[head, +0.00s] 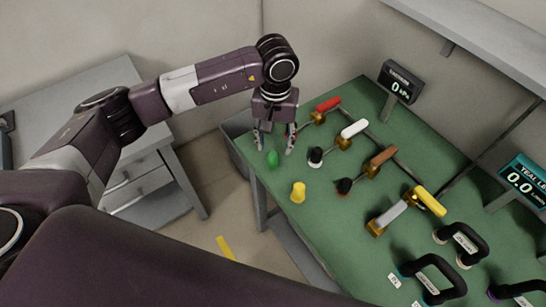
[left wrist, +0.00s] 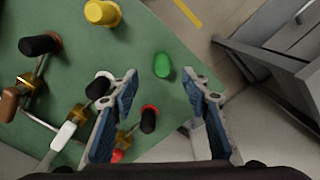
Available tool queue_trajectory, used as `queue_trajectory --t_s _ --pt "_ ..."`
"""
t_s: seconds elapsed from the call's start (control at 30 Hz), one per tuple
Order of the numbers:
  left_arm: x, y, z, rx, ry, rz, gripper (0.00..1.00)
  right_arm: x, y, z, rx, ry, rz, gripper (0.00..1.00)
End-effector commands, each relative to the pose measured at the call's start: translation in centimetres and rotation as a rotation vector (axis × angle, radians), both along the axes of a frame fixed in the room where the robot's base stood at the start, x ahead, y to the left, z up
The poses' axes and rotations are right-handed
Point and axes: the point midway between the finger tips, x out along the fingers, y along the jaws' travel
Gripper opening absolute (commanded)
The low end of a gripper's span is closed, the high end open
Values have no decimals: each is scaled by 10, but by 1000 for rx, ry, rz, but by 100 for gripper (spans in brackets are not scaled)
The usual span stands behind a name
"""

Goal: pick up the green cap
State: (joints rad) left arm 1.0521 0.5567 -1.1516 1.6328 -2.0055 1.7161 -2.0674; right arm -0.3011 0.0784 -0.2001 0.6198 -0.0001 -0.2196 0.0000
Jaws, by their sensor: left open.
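The green cap (head: 273,159) stands on the green bench top near its far left corner. In the left wrist view the cap (left wrist: 162,65) appears ahead of the fingertips, roughly centred between them. My left gripper (head: 274,143) points down with its two fingers apart, just above and behind the cap in the head view. It is open and empty in the left wrist view (left wrist: 158,85). I cannot tell the exact height gap between fingertips and cap. My right gripper does not show.
A yellow cap (head: 298,192) stands nearer on the green bench (head: 315,220). Valves with red (head: 328,104), white (head: 354,129), brown (head: 383,157) and yellow (head: 430,201) handles lie to the right. A grey bin (head: 236,145) is beside the bench's left edge.

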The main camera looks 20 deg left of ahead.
Motion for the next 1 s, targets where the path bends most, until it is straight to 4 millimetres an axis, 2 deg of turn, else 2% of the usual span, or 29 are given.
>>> queue_trajectory --t_s 0.33,0.5,0.77,1.0 --pt "-2 5 -39 -4 6 2 43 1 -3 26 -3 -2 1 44" --pt "-1 4 -60 -6 3 1 43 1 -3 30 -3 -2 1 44" --pt "-1 4 -64 -6 0 0 43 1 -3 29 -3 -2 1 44" --pt "-1 4 -64 -6 0 0 17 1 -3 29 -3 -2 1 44"
